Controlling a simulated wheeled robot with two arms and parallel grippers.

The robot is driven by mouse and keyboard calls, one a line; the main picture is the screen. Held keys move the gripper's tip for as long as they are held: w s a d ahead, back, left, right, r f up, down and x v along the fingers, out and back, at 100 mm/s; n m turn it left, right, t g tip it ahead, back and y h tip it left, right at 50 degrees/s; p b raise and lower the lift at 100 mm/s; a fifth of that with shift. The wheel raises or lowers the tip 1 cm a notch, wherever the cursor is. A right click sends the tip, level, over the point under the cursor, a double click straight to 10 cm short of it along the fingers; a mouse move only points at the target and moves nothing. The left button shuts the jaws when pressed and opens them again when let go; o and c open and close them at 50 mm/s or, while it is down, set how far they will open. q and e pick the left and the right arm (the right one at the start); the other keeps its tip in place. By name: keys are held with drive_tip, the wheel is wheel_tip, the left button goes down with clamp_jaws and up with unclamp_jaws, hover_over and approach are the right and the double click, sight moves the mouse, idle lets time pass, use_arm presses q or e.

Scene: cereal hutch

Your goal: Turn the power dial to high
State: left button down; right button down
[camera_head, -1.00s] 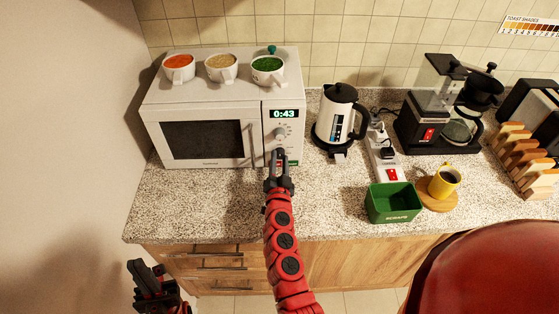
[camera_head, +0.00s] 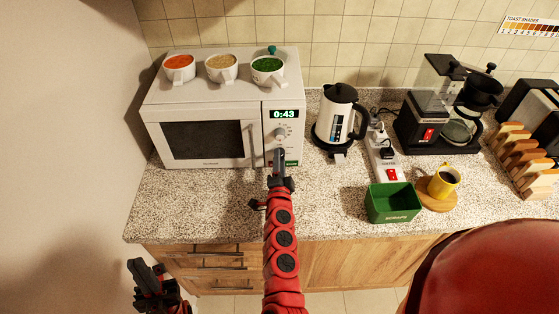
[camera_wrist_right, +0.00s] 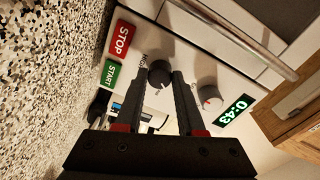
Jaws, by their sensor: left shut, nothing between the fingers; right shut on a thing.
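The white microwave (camera_head: 221,97) stands at the back left of the counter, its display (camera_head: 284,114) reading 0:43. Two round dials sit below the display. In the head view the gripper hides this dial. My left gripper (camera_head: 136,268) is shut and empty, low in front of the counter.
STOP (camera_wrist_right: 122,37) and START (camera_wrist_right: 110,73) buttons lie close to the gripped dial. A green scraps bin (camera_head: 392,204) stands near the front edge.

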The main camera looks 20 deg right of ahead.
drive_tip(key=m, duration=0.4)
drive_tip(key=shift+d+f+m+b, duration=0.1)
drive_tip(key=shift+m+b, duration=0.2)
drive_tip(key=shift+b, duration=0.1)
drive_tip(key=m+b, duration=0.1)
drive_tip(key=m, duration=0.2)
drive_tip(key=shift+m, duration=1.1)
drive_tip(key=shift+m+y, duration=0.3)
drive_tip(key=shift+m, duration=0.9)
drive_tip(key=m, duration=0.3)
drive_tip(key=shift+m+p, duration=0.3)
drive_tip(key=m+p, duration=0.1)
drive_tip(key=m, duration=0.3)
drive_tip(key=shift+s+y, duration=0.1)
drive_tip(key=shift+y, duration=0.2)
drive_tip(key=m, duration=0.4)
drive_tip(key=shift+m+t+p, duration=0.3)
drive_tip(key=shift+p, duration=0.05)
drive_tip(key=shift+m, duration=1.7)
